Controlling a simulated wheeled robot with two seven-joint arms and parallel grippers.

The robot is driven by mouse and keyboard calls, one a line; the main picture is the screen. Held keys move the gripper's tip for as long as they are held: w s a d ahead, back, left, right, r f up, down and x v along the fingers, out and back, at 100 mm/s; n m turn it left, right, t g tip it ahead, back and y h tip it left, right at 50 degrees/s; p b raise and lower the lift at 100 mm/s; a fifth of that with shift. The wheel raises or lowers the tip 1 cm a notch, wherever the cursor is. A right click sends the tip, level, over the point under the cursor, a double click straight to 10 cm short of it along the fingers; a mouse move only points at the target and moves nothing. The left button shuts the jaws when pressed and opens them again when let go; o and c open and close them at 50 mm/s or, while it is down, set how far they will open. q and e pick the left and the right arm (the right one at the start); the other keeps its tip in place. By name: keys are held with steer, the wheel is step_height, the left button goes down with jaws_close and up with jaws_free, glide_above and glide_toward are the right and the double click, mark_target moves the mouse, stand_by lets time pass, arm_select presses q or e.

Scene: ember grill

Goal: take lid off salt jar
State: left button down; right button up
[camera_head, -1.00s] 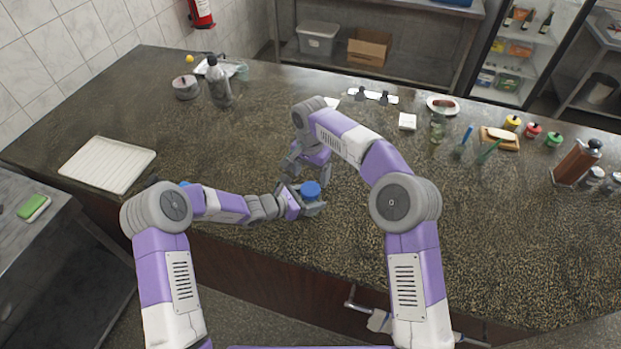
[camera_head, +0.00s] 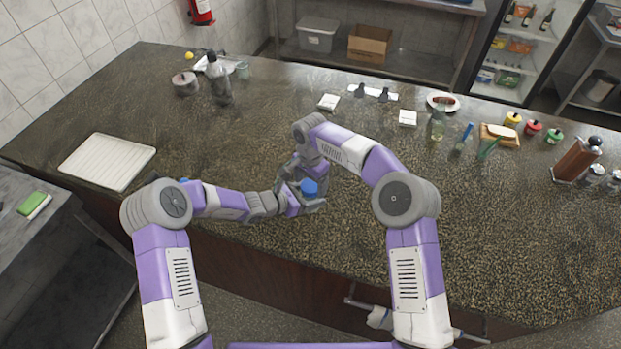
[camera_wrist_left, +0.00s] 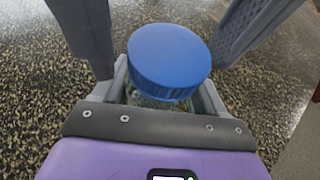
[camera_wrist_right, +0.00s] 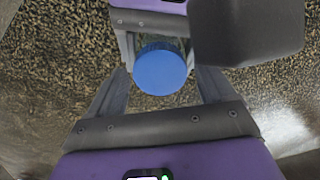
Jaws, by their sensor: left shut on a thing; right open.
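The salt jar's blue lid (camera_head: 309,187) is on the jar, near the counter's front edge in the head view. The jar's clear body (camera_wrist_left: 150,99) shows only a little under the lid in the left wrist view. My left gripper (camera_head: 311,206) is shut on the jar below the lid. My right gripper (camera_wrist_right: 162,76) is open, with its fingers spread on either side of the lid. The lid also shows between them in the right wrist view (camera_wrist_right: 160,70). I cannot tell whether the right fingers touch it.
A white tray (camera_head: 82,164) lies at the left of the counter. A dark bottle (camera_head: 217,80) and a round tin (camera_head: 185,84) stand at the back left.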

steer(key=shift+c, duration=0.3)
steer(key=c, duration=1)
steer(key=n, duration=0.3)
steer(key=o, duration=1.2)
steer(key=shift+c, duration=0.2)
